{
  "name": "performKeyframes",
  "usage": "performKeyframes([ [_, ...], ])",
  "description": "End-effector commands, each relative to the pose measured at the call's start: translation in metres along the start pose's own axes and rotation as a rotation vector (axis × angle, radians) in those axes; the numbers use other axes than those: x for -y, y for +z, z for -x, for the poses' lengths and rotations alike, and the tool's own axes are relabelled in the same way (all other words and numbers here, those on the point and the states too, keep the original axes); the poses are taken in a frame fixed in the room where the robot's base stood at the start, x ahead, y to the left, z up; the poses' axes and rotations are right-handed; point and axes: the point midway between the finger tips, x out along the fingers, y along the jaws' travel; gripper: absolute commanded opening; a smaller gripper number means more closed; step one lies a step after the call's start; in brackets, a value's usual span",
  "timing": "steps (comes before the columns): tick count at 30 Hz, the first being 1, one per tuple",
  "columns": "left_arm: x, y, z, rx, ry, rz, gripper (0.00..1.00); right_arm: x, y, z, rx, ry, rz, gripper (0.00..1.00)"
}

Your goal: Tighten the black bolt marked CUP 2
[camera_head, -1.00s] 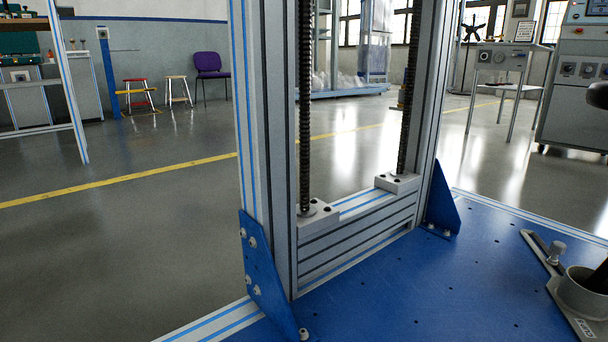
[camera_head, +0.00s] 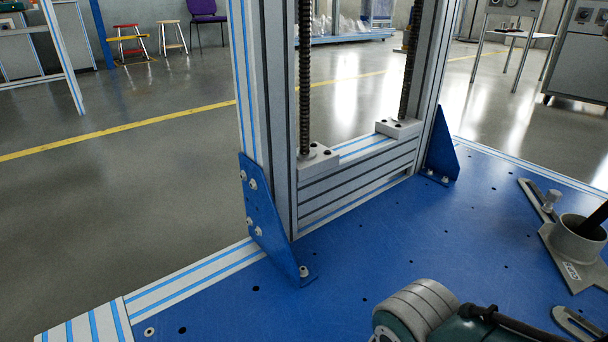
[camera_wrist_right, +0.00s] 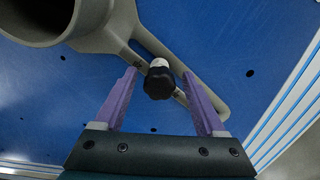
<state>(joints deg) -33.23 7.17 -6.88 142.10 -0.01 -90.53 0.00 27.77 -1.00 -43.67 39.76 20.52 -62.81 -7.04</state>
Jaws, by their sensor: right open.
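In the right wrist view, a black knobbed bolt (camera_wrist_right: 159,84) with a pale top sits on the slotted arm (camera_wrist_right: 165,55) of a grey cup fixture. My right gripper (camera_wrist_right: 160,76) is open, its purple fingers on either side of the bolt with gaps visible; whether they are level with it I cannot tell. The grey cup (camera_wrist_right: 42,14) is at the upper left. In the head view, the grey cup fixture (camera_head: 547,238) stands at the right, its label too small to read; a pale-looking bolt (camera_head: 551,199) is on its far arm. My left gripper is not in view.
A blue plate (camera_head: 375,245) with small holes carries the fixture. A tall metal frame (camera_head: 268,110) with blue corner brackets (camera_head: 262,215) and threaded rods stands behind. A dark rod (camera_head: 593,217) stands in the cup. The plate's middle is clear. A teal and grey arm link of mine is low.

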Motion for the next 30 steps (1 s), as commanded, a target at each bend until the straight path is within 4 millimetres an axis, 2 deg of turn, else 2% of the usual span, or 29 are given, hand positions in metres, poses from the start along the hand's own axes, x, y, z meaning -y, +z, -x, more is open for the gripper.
performKeyframes([
  [8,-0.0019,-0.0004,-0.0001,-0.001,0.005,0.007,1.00,-0.0004,-0.0001,0.0001,0.000,0.001,0.032,0.72],
  [15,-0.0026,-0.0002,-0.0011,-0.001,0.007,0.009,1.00,-0.0010,0.0002,0.0000,0.000,0.002,0.325,0.72],
  [25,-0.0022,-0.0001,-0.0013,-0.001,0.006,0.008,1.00,-0.0007,0.0001,0.0000,0.000,0.001,0.383,0.72],
  [30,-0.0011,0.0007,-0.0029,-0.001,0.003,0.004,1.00,-0.0012,0.0001,-0.0003,0.001,0.002,0.609,0.72],
])
